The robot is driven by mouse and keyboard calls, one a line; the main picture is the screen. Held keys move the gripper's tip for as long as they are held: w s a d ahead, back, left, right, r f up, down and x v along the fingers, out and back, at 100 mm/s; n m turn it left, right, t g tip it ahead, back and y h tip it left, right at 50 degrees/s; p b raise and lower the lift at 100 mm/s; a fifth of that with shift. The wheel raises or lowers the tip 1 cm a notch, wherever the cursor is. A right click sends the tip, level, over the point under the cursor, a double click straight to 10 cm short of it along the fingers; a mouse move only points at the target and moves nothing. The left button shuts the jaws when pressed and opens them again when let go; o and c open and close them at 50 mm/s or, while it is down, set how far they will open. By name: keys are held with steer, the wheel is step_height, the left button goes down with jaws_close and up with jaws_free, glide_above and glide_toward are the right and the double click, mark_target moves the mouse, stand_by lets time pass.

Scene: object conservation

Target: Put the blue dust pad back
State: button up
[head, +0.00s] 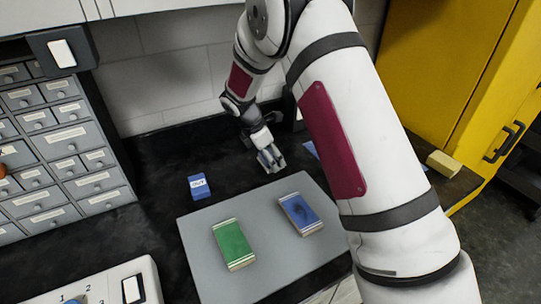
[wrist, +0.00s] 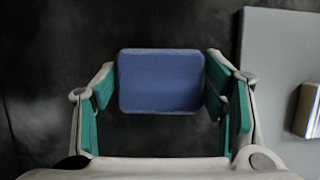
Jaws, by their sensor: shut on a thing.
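My gripper (head: 270,160) is low over the dark counter, behind the grey board. In the wrist view its green-lined fingers (wrist: 160,88) are closed on the two sides of a plain blue pad (wrist: 160,80). The held pad cannot be made out in the head view. Another blue block (head: 300,214) with pale edges lies on the right of the grey board (head: 262,272), and a green block (head: 233,245) with pale edges lies on its left. Whether the held pad touches the counter I cannot tell.
A small blue box with a white label (head: 200,186) stands behind the board. A blue piece (head: 311,149) is partly hidden by my arm. Grey drawers (head: 80,155) stand left, a yellow cabinet (head: 455,75) right. A pale yellow block (head: 443,164) lies near the cabinet.

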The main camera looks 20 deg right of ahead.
mark_target(262, 164)
steer(key=shift+f, duration=0.2)
steer(key=o, duration=1.2)
steer(key=shift+b+v, duration=0.3)
steer(key=shift+v, duration=3.65)
